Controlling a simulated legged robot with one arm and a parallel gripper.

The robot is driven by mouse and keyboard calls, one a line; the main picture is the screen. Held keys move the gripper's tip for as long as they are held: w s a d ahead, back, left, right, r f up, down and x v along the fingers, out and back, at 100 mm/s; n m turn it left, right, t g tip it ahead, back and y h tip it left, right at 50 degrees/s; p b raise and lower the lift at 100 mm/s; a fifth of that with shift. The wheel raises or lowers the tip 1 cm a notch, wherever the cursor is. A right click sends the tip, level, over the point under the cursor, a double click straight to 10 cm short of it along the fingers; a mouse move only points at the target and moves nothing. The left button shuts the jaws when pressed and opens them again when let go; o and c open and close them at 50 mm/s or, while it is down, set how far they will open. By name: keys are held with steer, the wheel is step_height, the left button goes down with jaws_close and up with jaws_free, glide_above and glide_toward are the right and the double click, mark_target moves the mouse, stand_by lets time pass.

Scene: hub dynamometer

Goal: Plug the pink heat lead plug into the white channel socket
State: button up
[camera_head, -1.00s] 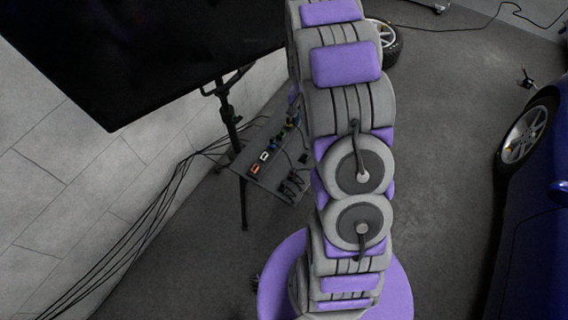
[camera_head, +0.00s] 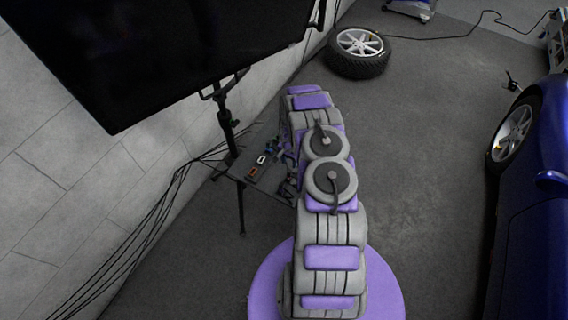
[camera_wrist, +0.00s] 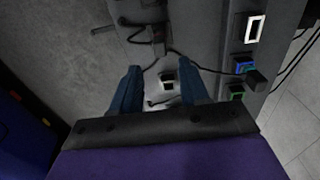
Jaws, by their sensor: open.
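In the wrist view my gripper (camera_wrist: 160,73) is open, with its two blue fingers apart over the grey panel shelf. A small dark and pale piece (camera_wrist: 167,79) lies between the fingertips, apart from both; its pink colour cannot be made out, so I cannot tell whether it is the heat lead plug. The white channel socket (camera_wrist: 254,29) is a white-rimmed dark opening at upper right, and nothing shows in it. It also shows in the head view (camera_head: 262,160).
A blue socket (camera_wrist: 244,66) and a green socket (camera_wrist: 237,96) sit below the white one, with a dark plug block (camera_wrist: 257,80) beside the blue. Dark cables cross the shelf. A black screen (camera_head: 150,50) overhangs the shelf; a blue car (camera_head: 540,210) stands right.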

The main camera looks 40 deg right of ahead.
mark_target(290, 170)
steer(key=shift+d+f+b, duration=0.3)
steer(key=shift+f, duration=0.6)
steer(key=shift+a+f+b, duration=0.1)
steer(key=shift+f+b, duration=1.7)
steer(key=shift+f, duration=2)
steer(key=shift+c, duration=0.3)
jaws_close()
steer(key=shift+w+r, duration=0.1)
steer(key=shift+r, duration=0.1)
steer(key=shift+r+p, duration=1.35)
steer(key=shift+r, duration=2.05)
